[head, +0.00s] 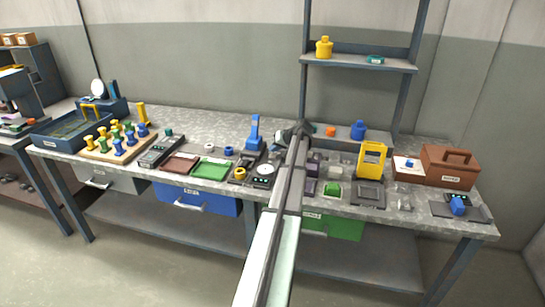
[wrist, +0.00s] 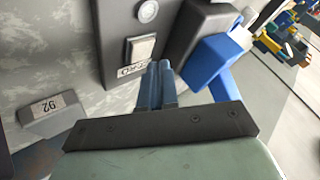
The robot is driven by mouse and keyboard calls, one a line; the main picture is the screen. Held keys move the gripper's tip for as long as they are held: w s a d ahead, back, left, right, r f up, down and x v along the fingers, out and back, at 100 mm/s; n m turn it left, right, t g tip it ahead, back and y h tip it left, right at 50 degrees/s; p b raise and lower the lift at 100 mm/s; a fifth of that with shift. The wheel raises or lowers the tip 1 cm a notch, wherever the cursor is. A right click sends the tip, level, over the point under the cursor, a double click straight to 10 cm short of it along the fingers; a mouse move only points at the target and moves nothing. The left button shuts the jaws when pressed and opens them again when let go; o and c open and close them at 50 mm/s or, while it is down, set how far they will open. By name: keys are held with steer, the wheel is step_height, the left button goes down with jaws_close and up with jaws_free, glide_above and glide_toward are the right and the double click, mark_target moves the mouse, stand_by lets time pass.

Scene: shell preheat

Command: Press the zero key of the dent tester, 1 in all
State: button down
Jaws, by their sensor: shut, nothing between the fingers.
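The dark grey panel (wrist: 112,40) that looks like part of the dent tester shows in the wrist view. On it is a pale square key (wrist: 141,48) with a small label (wrist: 132,69) that I take for the zero key's, though its text is hard to read. My gripper (wrist: 159,66) is shut and empty. Its blue fingertips appear just beside the key's lower right corner; I cannot tell whether they touch the panel. In the head view, my gripper (head: 291,133) is over the back middle of the bench, beside a blue upright stand (head: 254,132); my arm hides what lies beneath.
A blue part (wrist: 208,58) stands close right of my fingers in the wrist view. In the head view, a yellow frame (head: 372,159) and a shelf post (head: 306,60) stand to the right and behind.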

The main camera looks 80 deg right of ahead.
mark_target(274, 156)
steer(key=shift+f, duration=0.2)
steer(key=shift+f, duration=0.25)
steer(key=shift+f, duration=0.4)
stand_by(0.8)
steer(key=shift+r, duration=0.85)
steer(key=shift+r, duration=0.1)
steer(key=shift+r, duration=2.4)
steer(key=shift+w+a, duration=0.1)
